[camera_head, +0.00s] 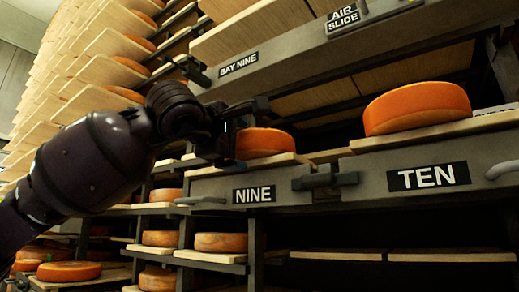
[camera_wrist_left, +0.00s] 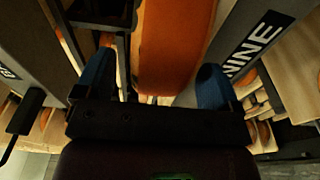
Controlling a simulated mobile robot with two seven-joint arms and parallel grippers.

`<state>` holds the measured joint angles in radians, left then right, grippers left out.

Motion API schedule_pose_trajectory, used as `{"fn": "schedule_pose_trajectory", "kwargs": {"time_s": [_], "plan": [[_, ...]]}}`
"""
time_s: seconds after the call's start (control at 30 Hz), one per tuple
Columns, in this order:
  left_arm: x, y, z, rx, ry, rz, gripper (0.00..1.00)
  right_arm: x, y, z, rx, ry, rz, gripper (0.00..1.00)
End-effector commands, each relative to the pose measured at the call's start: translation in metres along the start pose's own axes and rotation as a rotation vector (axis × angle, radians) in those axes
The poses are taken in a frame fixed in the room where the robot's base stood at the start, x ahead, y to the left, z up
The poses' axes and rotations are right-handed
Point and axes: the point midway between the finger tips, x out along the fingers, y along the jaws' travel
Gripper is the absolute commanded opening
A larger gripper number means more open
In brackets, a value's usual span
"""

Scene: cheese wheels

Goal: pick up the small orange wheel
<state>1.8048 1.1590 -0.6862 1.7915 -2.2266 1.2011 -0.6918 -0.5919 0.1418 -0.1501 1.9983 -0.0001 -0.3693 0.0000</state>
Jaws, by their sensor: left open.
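The small orange wheel (camera_head: 263,143) rests on a pale board (camera_head: 252,163) above the NINE label, at the centre of the head view. My left gripper (camera_head: 228,138) comes in from the left and is open, close beside the wheel's left side. In the left wrist view the wheel's orange surface (camera_wrist_left: 174,45) lies ahead of the gripper (camera_wrist_left: 154,80), nearer the right finger, with a gap to the left finger. I cannot tell if either finger touches it. The gripper hides part of the wheel's left edge. My right gripper is not in view.
A larger orange wheel (camera_head: 417,107) stands on the TEN shelf (camera_head: 432,178) to the right. The BAY NINE beam (camera_head: 290,58) hangs above. A metal latch (camera_head: 325,181) sits between NINE and TEN. Racks with several wheels fill the left and below.

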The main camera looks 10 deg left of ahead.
Motion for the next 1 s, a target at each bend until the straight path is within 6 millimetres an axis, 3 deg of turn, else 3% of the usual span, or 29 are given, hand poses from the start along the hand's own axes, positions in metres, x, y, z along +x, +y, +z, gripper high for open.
{"fn": "schedule_pose_trajectory", "kwargs": {"time_s": [0.3, 0.87, 1.0], "plan": [[0.006, -0.001, 0.000, 0.000, -0.001, 0.000, 0.88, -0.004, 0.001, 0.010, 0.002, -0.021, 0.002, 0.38], [0.006, -0.001, 0.000, 0.000, -0.001, -0.001, 0.04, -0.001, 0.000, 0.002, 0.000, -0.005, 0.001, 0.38], [0.004, 0.002, 0.000, -0.001, -0.001, 0.007, 0.02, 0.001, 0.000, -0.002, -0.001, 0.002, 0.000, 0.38]]}}
